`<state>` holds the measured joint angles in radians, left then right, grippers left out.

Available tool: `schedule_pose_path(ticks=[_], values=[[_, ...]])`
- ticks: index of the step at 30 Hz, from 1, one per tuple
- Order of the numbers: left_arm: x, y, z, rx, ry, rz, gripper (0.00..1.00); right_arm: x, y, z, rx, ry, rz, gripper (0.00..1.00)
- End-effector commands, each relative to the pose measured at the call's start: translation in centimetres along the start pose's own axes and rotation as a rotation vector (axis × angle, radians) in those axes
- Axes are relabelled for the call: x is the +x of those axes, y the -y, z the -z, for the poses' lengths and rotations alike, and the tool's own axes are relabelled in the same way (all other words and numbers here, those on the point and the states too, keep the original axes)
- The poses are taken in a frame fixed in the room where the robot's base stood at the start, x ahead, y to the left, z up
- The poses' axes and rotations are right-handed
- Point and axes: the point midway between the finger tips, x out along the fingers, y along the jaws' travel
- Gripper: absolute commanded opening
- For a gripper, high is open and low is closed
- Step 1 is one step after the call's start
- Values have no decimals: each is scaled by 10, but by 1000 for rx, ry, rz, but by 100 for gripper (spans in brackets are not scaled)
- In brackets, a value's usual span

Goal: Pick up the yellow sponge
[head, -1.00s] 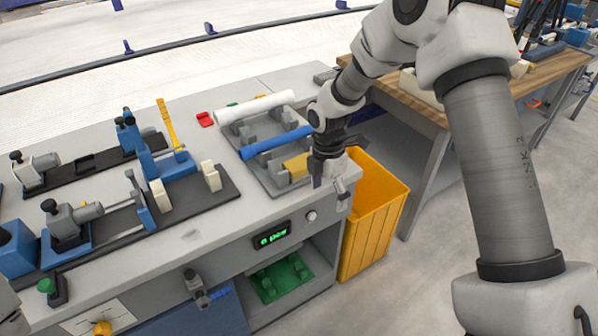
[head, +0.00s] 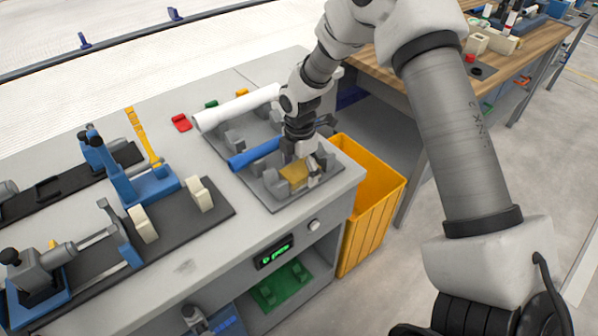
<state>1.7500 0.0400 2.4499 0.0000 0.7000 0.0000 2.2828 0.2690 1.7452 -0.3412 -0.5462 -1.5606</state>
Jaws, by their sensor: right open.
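The yellow sponge (head: 293,174) lies on the grey pipe rack base near the right front corner of the workbench. My right gripper (head: 301,174) is open and over the sponge, with its fingers pointing down. One finger shows at the sponge's right side; the other is hard to make out. The gripper partly hides the sponge's far side. My left gripper is not in view.
A blue pipe (head: 256,154) and a white pipe (head: 238,107) lie on the grey rack (head: 262,190) behind the sponge. A yellow bin (head: 370,200) stands right of the bench. Blue clamp fixtures (head: 125,175) stand to the left.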

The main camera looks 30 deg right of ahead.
Motion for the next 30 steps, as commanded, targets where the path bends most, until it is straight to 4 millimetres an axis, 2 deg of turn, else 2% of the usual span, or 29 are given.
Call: schedule_pose_path(ticks=[7,12,16,17,23,26,30], values=[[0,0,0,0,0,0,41,5,0,0,0,0,-1,92],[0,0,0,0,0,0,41,5,0,0,0,0,-1,33],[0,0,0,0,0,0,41,5,0,0,0,0,-1,32],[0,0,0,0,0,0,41,5,0,0,0,0,-1,27],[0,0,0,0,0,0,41,2,0,0,0,0,-1,27],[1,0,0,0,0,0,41,-11,-1,0,0,0,-5,27],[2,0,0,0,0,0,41,-45,-1,0,1,0,-6,27]])
